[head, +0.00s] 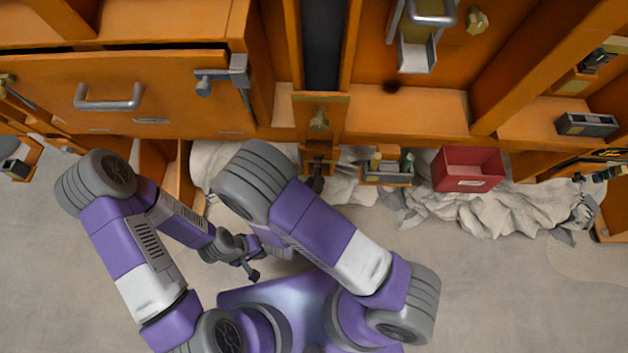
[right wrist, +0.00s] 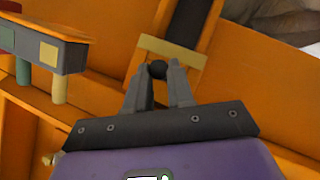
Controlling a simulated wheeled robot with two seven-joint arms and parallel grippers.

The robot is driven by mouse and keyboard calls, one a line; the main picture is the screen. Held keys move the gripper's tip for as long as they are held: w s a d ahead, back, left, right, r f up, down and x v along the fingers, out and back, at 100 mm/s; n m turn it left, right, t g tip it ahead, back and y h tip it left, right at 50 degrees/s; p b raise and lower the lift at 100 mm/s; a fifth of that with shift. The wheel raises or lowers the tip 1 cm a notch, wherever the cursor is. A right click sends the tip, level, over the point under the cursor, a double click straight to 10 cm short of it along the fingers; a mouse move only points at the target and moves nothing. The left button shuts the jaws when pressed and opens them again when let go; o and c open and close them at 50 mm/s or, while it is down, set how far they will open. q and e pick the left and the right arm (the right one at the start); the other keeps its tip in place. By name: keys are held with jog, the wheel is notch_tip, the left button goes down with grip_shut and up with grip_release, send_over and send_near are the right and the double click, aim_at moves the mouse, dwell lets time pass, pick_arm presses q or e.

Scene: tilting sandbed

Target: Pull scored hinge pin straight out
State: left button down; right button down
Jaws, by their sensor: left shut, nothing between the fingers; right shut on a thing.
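In the right wrist view my right gripper (right wrist: 159,82) is shut on a small dark round end (right wrist: 157,68), which I take to be the hinge pin's head. It stands in front of a tan plate (right wrist: 172,50) on orange woodwork. The pin's shaft and any score mark are not visible. In the head view most of my right forearm and hand is hidden under my own arm. A dark piece below an orange bracket (head: 318,152) is too small to identify. My left gripper (head: 252,270) is shut and empty, low in front of the cabinet and apart from it.
A small tray with coloured cylinders (head: 388,178) and a red bin (head: 468,169) sit right of the bracket. The tray also shows in the right wrist view (right wrist: 72,55). A drawer with a handle (head: 108,99) is at left. Pale crumpled material (head: 480,208) lies below; open floor is at right.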

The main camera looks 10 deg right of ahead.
jog(key=shift+s+a+f, duration=0.1)
jog(key=shift+s+a, duration=0.1)
jog(key=shift+s, duration=0.5)
jog(key=shift+s+a+f, duration=0.1)
jog(key=shift+s+a, duration=0.1)
jog(key=shift+s, duration=0.5)
jog(key=shift+s, duration=0.1)
